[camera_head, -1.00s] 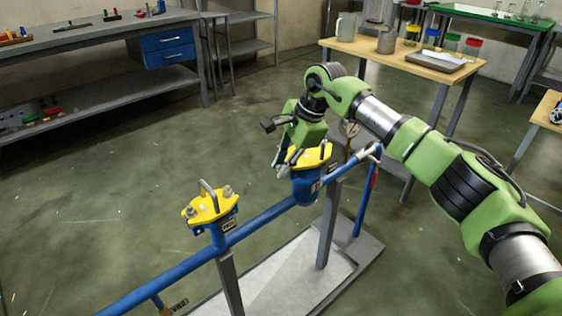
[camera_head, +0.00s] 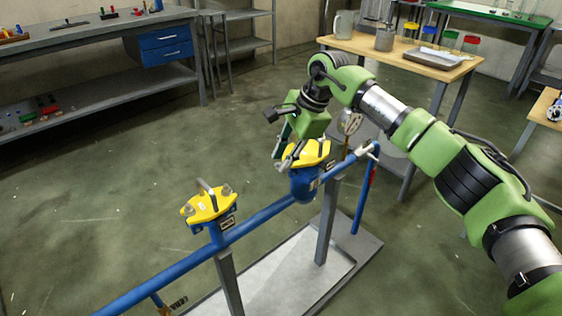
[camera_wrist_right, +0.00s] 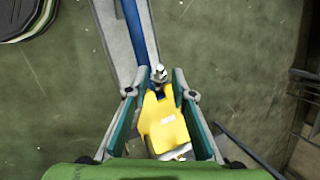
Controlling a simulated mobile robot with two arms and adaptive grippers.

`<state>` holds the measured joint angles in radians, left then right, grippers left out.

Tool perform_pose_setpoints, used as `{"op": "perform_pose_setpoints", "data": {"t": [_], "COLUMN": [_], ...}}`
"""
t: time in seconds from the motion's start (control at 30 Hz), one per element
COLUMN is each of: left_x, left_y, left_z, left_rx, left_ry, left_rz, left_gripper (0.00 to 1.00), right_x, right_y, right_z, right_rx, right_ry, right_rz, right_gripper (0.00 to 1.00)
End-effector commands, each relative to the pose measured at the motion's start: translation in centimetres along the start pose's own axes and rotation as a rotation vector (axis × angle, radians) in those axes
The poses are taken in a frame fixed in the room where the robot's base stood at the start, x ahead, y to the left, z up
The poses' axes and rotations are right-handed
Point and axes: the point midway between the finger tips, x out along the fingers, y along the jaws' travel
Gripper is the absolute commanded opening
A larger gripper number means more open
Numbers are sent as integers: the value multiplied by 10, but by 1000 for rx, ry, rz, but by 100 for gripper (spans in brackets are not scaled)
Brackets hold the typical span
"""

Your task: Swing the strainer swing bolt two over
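Two blue strainers with yellow covers stand on a blue pipe. The near strainer's cover (camera_head: 209,206) has a handle and two bolt nuts on top. The far strainer's cover (camera_head: 309,154) sits under my right gripper (camera_head: 285,160). In the right wrist view, the right gripper (camera_wrist_right: 156,88) is open, its teal-lined fingers on either side of the far strainer's yellow cover (camera_wrist_right: 167,128). A metal swing bolt with a nut (camera_wrist_right: 158,73) shows at the cover's far end, near the fingertips, and does not look gripped. Contact cannot be told. My left gripper is not in view.
The blue pipe (camera_head: 168,272) runs on grey posts above a pale base plate (camera_head: 285,284). A pressure gauge (camera_head: 350,122) stands behind the far strainer. A wooden table (camera_head: 418,63) with containers is at the back right. The floor on the left is clear.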

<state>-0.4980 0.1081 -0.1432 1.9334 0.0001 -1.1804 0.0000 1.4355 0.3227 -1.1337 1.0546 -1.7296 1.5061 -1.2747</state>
Motion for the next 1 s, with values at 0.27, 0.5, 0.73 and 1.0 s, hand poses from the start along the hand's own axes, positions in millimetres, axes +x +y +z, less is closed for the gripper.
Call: {"op": "perform_pose_setpoints", "data": {"t": [0.27, 0.5, 0.73, 1.0], "left_x": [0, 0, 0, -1], "left_y": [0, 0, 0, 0], "left_z": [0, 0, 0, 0], "left_rx": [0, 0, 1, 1], "left_ry": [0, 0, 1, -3], "left_rz": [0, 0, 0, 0], "left_gripper": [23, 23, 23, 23], "right_x": [-62, -94, -100, -101], "right_y": [-1, 0, 0, -4], "right_z": [0, 0, 0, 11], "right_rx": [0, 0, 0, -2], "right_ry": [1, 0, -1, -43], "right_rz": [-3, -1, 1, -15], "right_gripper": [23, 23, 23, 23]}}
